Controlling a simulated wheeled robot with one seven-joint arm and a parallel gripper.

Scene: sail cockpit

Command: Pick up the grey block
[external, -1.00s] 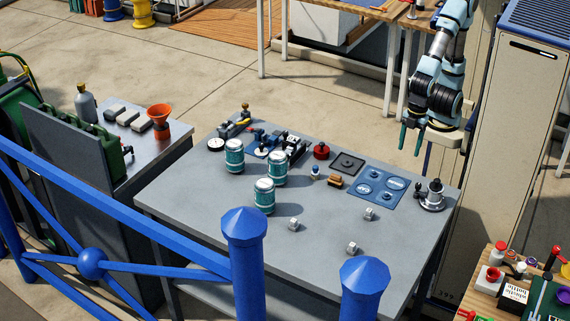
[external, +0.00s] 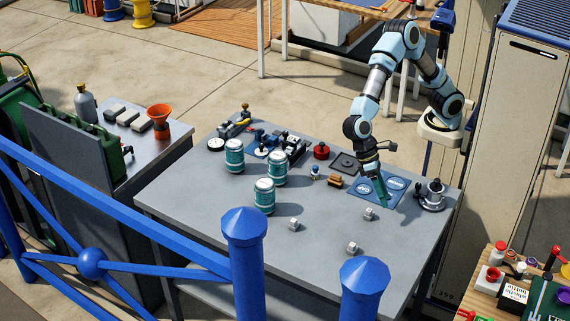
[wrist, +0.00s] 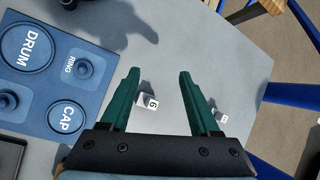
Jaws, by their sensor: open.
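Small pale grey blocks lie on the grey table: one near the blue mat (external: 369,214), one nearer the front edge (external: 352,248), one farther left (external: 293,224). The wrist view shows a block marked 6 (wrist: 148,101) between my fingers and beyond them, on the table. A second marked block (wrist: 222,115) is beside the right finger, its mark too small to read surely. My gripper (external: 384,203) is open and empty, pointing down above the mat's front edge; its green fingers show in the wrist view (wrist: 159,75). The blocks look alike in colour.
The blue mat (wrist: 42,92) has labelled outlines. A metal fixture (external: 431,197) stands at the table's right corner. Three teal-and-white canisters (external: 264,196) stand to the left. A blue railing (external: 150,227) crosses the front. The table's front right is mostly clear.

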